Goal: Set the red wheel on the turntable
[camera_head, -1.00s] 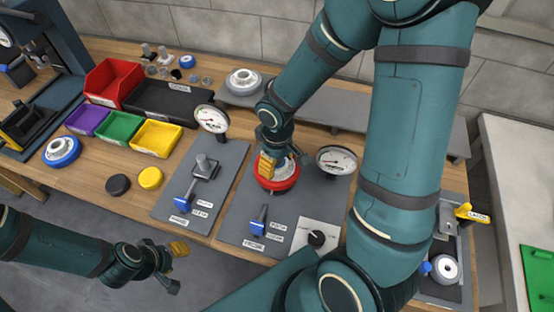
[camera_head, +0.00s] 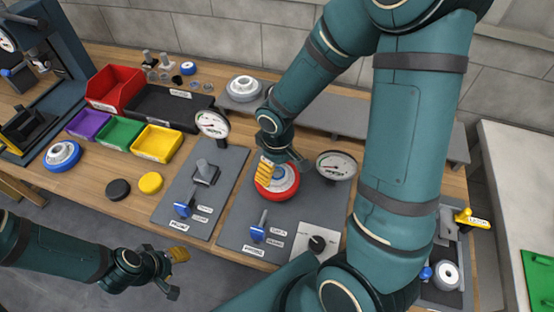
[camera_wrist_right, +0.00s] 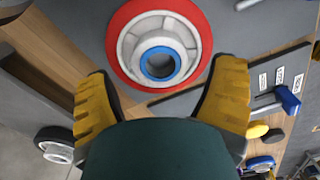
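The red wheel (camera_head: 284,194), with a pale hub and blue centre ring, lies flat on the right-hand grey station plate (camera_head: 236,226). The turntable cannot be made out; anything under the wheel is hidden by it. My right gripper (camera_head: 281,170) is over the wheel, its fingers spread. In the right wrist view the red wheel (camera_wrist_right: 120,30) lies just beyond the open fingertips (camera_wrist_right: 166,72), with no clear contact. My left gripper (camera_head: 180,273) is open and empty, low at the left in front of the bench.
Dial gauges (camera_head: 337,166) and (camera_head: 212,124) stand by the plates. A blue-handled lever (camera_head: 257,234) and a knob box (camera_head: 318,242) are in front of the wheel. Coloured bins (camera_head: 157,143), a blue wheel (camera_head: 62,155) and pucks (camera_head: 150,183) are at left. A pale wheel (camera_head: 243,88) stands behind.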

